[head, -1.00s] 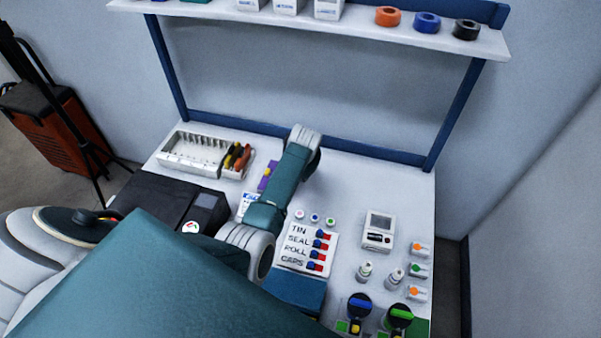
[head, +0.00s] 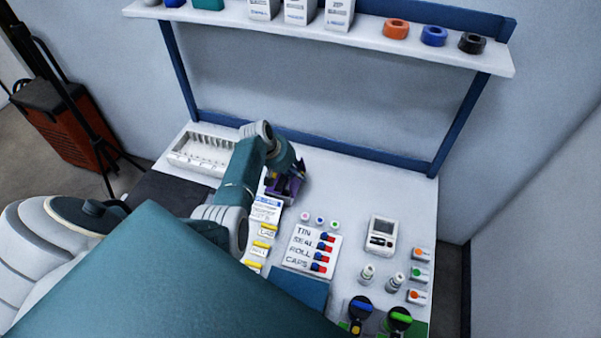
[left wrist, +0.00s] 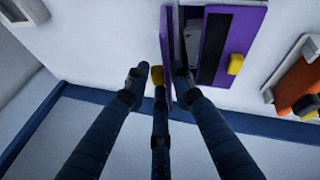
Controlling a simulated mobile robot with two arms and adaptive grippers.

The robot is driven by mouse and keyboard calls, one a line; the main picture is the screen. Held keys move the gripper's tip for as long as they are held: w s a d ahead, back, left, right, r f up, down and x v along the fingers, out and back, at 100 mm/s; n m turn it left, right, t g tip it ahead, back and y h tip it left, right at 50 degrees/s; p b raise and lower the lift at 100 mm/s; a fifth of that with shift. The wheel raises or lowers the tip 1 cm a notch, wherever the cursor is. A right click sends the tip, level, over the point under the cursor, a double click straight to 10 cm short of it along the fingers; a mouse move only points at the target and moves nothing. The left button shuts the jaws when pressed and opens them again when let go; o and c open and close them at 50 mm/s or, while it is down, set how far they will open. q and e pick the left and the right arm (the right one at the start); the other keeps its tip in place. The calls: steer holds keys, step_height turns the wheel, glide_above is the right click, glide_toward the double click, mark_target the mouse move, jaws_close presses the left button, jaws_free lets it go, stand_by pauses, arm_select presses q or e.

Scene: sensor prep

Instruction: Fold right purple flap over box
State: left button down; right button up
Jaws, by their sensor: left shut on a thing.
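The purple box (head: 287,187) is on the table in the head view, partly hidden by my left gripper (head: 283,184) and arm. In the left wrist view, a narrow purple flap (left wrist: 166,50), seen nearly edge-on, is between the fingertips of my left gripper (left wrist: 161,78), which is shut on it. A yellow tab (left wrist: 159,93) shows at its end. Beside it is the box's dark opening with a pale item (left wrist: 193,42) inside. The other purple flap (left wrist: 214,45), with a black strip and yellow tab, is spread on the opening's far side. My right gripper is not in view.
A white slotted rack (head: 200,152) stands at the back left. A labelled card (head: 311,250), a meter (head: 382,236), small bottles (head: 366,272) and knobs fill the right. A shelf (head: 350,35) spans above the back. The table behind the meter is clear.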

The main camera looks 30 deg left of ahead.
arm_select(q)
steer(key=shift+a+h+b, duration=0.25)
steer(key=shift+h+b, duration=0.2)
steer(key=shift+h, duration=0.35)
steer(key=shift+r+t, duration=0.1)
steer(key=shift+t, duration=0.2)
steer(key=c, duration=1.6)
jaws_free()
steer(key=shift+d, duration=0.1)
steer(key=v, duration=1.2)
steer(key=shift+w, duration=0.1)
